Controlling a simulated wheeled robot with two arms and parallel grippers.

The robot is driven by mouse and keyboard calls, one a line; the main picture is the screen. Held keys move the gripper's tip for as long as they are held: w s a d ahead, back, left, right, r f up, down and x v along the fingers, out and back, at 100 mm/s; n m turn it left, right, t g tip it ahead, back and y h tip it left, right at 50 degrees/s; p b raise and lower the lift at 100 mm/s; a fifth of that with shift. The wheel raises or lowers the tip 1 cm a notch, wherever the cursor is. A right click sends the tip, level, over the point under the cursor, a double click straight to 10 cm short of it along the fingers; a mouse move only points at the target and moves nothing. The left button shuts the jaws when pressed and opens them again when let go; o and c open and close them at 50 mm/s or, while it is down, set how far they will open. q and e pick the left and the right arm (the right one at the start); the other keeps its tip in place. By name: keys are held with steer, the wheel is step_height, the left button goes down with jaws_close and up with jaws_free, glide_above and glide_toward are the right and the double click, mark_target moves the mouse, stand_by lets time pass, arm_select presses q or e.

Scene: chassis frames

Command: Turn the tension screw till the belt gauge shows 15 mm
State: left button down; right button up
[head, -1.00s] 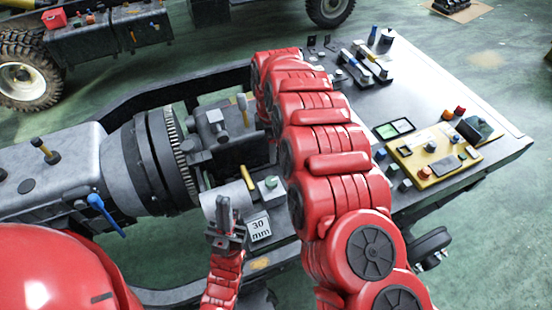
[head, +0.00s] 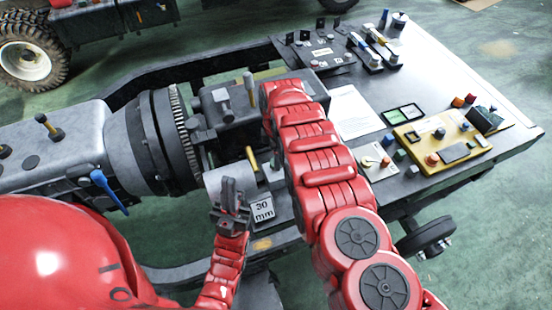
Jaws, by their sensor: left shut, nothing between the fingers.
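The belt gauge (head: 262,208) is a small white plate reading "30 mm", low on the engine's near side. My left gripper (head: 229,184) is shut and empty, pointing up just left of the gauge, in front of a pale grey cylinder (head: 215,178). A yellow handle (head: 251,158) stands behind the gripper. I cannot tell which part is the tension screw. My right arm crosses the middle of the view; its gripper does not show.
A yellow control box (head: 437,142) with knobs and a white sheet (head: 354,112) lie on the grey deck at right. A blue lever (head: 108,190) sticks out at left. The engine's dark block (head: 228,105) stands behind my left gripper.

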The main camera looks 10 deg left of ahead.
step_height(320, 180, down, 2)
steer(key=shift+w+f+b, duration=0.15)
steer(key=shift+b, duration=0.25)
steer(key=shift+f, duration=0.45)
jaws_close()
